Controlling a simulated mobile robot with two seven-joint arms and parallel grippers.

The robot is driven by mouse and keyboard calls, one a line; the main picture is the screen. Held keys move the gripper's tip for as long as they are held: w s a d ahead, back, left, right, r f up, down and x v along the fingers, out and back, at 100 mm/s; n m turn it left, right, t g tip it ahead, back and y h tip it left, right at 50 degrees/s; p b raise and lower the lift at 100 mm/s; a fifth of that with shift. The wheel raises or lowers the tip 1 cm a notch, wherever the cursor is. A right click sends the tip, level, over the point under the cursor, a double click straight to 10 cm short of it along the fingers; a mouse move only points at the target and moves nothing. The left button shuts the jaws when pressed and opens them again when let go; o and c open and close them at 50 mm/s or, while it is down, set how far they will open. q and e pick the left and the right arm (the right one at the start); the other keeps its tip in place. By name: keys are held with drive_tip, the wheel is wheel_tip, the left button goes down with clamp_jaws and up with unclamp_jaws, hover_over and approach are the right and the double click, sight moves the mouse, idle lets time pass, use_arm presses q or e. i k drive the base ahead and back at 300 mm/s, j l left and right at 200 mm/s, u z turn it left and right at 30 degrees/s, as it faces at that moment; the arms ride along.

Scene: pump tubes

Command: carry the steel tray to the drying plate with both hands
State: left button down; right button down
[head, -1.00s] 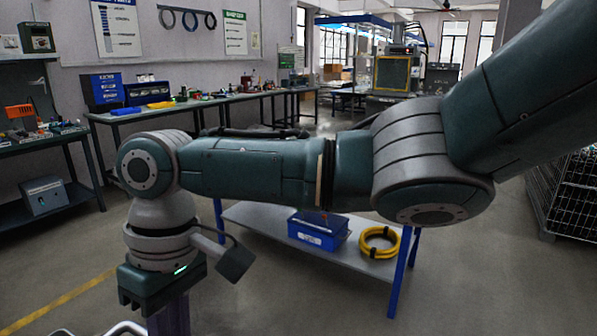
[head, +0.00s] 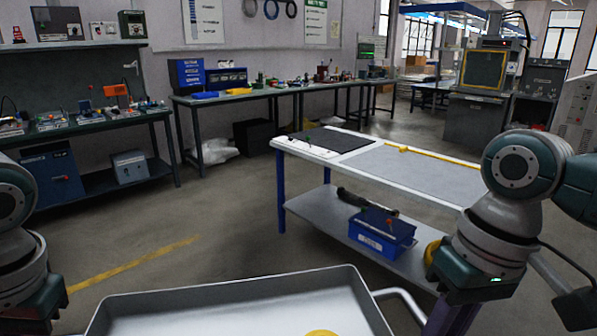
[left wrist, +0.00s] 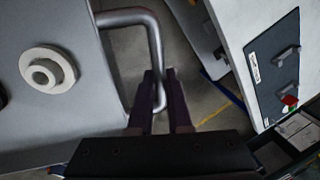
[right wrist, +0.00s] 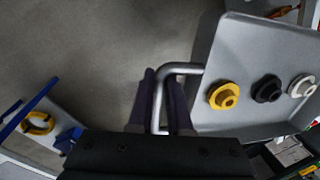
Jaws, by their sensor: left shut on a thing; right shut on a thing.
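The steel tray (head: 240,288) is a shallow grey tray at the bottom middle of the head view. Yellow (right wrist: 224,95), black (right wrist: 268,88) and white (right wrist: 301,86) round flanged parts lie in it in the right wrist view. My left gripper (left wrist: 160,78) is shut on one tray handle (left wrist: 150,30); my right gripper (right wrist: 163,78) is shut on the other handle (right wrist: 172,72). In the head view the left fingers are out of frame. A dark square plate (head: 332,140) lies on the white table ahead; I cannot tell for sure that it is the drying plate.
The white table (head: 300,151) also bears a grey area (head: 410,175) with a yellow strip. A blue box (head: 382,230) sits on its lower shelf. Workbenches (head: 85,122) line the left and back walls. Open floor (head: 215,225) lies between tray and table.

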sight(330, 138)
drive_tip(key=i, duration=1.95)
drive_tip(key=i+l+z, duration=0.1)
drive_tip(key=i, duration=1.8)
drive_tip(key=i+z, duration=0.1)
drive_tip(key=i, duration=1.85)
drive_tip(key=i+j+z, duration=0.15)
drive_tip(key=z, duration=1.6)
